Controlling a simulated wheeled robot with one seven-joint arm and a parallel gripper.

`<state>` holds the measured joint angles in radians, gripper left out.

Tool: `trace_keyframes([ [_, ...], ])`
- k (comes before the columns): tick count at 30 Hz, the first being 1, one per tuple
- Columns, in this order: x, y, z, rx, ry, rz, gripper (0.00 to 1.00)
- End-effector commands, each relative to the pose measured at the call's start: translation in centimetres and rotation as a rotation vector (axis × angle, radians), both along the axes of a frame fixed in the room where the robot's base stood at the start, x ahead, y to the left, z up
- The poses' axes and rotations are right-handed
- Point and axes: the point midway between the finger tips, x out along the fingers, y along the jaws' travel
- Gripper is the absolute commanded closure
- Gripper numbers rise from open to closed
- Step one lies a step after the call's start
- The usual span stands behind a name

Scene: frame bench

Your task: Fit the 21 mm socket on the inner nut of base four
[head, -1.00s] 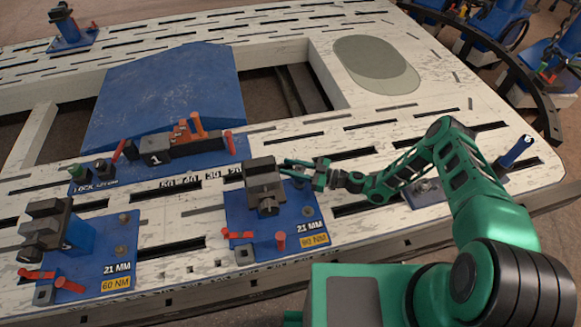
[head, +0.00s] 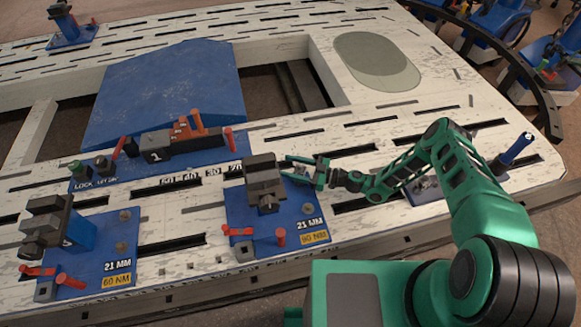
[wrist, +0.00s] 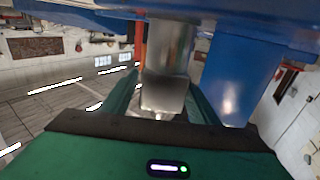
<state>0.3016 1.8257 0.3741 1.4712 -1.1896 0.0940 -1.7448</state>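My gripper (head: 291,167) reaches in from the right, low over the back right of a blue base (head: 268,222) marked 21 MM. Its green fingers look spread apart in the head view. In the wrist view a grey metal cylinder (wrist: 167,70), likely the socket, stands between the fingers. Whether they touch it, and whether it sits on a nut, I cannot tell. The inner nut does not show; my gripper covers that area. Another nut (head: 305,208) sits bare near the front of this base. I cannot read a base number here.
A dark block (head: 263,180) stands on this base, close left of my fingers. Another blue base (head: 88,262), marked 21 MM and 60 NM, is at left. Slots cut the white bench (head: 450,118).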

Motion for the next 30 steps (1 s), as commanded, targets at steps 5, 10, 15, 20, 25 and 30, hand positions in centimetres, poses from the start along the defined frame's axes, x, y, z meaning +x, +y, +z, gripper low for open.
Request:
trace_keyframes([
  [5, 0.0, -0.3, -0.1, -0.001, 0.000, 0.000, 0.45],
  [10, -0.4, -2.2, -0.1, -0.003, 0.002, -0.002, 0.45],
  [15, -1.1, -5.3, -0.1, -0.002, 0.000, -0.003, 0.45],
  [20, -1.8, -8.0, -0.1, -0.001, 0.001, -0.003, 0.45],
  [25, -2.3, -9.9, -0.1, -0.001, 0.001, -0.001, 0.45],
  [30, -2.5, -10.5, -0.1, 0.000, 0.001, 0.000, 0.45],
])
